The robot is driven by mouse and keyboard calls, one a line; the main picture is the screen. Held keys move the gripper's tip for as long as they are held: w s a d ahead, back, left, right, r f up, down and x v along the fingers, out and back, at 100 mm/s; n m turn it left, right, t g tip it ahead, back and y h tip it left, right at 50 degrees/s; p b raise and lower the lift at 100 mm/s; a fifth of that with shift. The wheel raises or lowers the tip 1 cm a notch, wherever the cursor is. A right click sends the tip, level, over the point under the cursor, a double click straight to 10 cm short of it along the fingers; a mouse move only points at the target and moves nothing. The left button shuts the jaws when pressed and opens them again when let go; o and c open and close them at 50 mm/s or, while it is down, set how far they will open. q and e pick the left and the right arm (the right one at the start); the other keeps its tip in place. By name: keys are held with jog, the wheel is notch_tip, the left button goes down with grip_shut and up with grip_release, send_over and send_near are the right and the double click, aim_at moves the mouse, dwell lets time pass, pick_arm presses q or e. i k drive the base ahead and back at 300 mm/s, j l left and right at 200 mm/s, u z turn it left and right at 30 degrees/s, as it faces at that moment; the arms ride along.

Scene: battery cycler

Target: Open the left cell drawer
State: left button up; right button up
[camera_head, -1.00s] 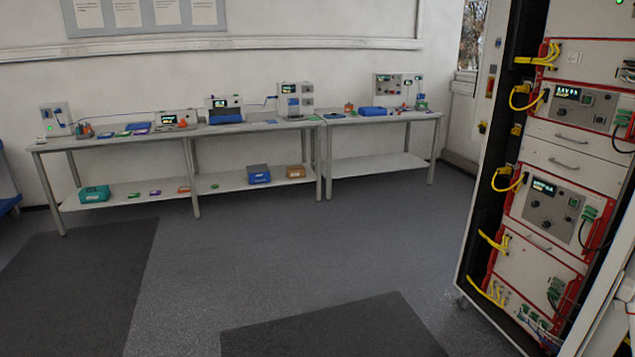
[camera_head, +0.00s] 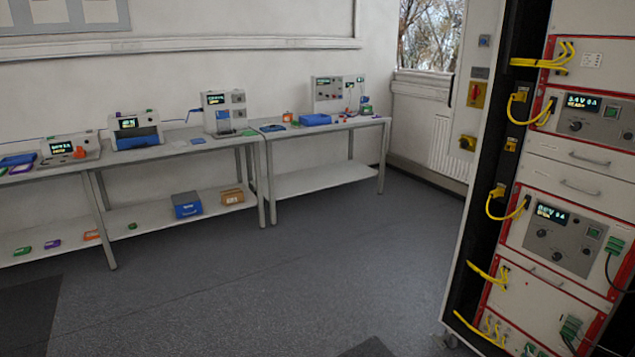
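A tall battery cycler rack (camera_head: 487,150) stands at the right of the head view. It holds white drawer fronts with grey handles: an upper drawer (camera_head: 545,151), a drawer just below it (camera_head: 600,196) and a lower handle (camera_head: 545,277). All the drawers that show look shut. I cannot tell which one is the left cell drawer, as the rack runs out of view on the right. Neither of my grippers is in view.
Workbenches (camera_head: 312,178) with instruments run along the back wall. A blue box (camera_head: 187,205) and a cardboard box (camera_head: 232,196) sit on a lower shelf. Yellow cables (camera_head: 497,202) stick out at the rack's left side. The grey floor (camera_head: 280,285) between benches and rack is clear.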

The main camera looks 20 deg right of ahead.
aim_at(613, 196)
jog(key=i+l+z, duration=0.1)
jog(key=i+z, duration=0.2)
jog(key=z, duration=0.15)
jog(key=i+z, duration=0.25)
jog(key=z, duration=0.2)
jog(key=i+j+z, duration=0.1)
jog(key=i+z, duration=0.2)
jog(key=z, duration=0.2)
jog(key=i+j+z, duration=0.2)
jog(key=z, duration=0.25)
jog(key=i+j, duration=0.05)
